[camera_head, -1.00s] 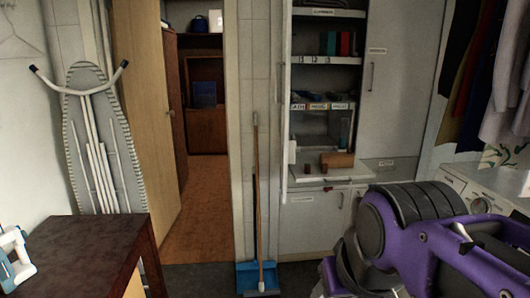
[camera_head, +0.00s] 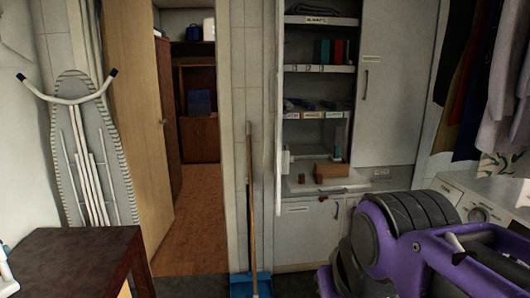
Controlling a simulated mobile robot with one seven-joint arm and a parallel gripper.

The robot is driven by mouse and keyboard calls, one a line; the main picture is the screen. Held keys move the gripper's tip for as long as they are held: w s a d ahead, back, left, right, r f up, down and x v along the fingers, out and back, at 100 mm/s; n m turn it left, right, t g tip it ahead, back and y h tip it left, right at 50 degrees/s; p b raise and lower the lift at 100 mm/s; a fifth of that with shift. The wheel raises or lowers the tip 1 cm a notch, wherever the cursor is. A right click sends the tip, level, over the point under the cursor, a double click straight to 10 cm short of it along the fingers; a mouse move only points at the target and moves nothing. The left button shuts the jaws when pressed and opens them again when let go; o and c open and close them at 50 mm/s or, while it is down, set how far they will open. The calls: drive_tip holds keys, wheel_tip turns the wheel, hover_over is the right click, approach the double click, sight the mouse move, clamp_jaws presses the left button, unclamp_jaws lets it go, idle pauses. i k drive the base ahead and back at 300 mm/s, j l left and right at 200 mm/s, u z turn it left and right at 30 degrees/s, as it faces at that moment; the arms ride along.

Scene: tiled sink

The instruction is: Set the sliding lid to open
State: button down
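I cannot make out a sliding lid anywhere in the head view. My gripper's fingers do not show in this view, so I cannot relate the gripper to the lid.
A dark-topped table (camera_head: 75,255) stands at the lower left, before an ironing board (camera_head: 92,160). A doorway with a wooden door (camera_head: 135,130) leads to another room. A broom (camera_head: 251,205) stands in a blue dustpan (camera_head: 250,284). An open shelf cabinet (camera_head: 318,69) stands centre-right; a white appliance (camera_head: 505,195) is at right.

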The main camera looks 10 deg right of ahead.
sight(343, 161)
drive_tip(key=i+l, duration=0.6)
drive_tip(key=i, duration=0.2)
drive_tip(key=i+l, duration=0.65)
drive_tip(key=i, duration=0.1)
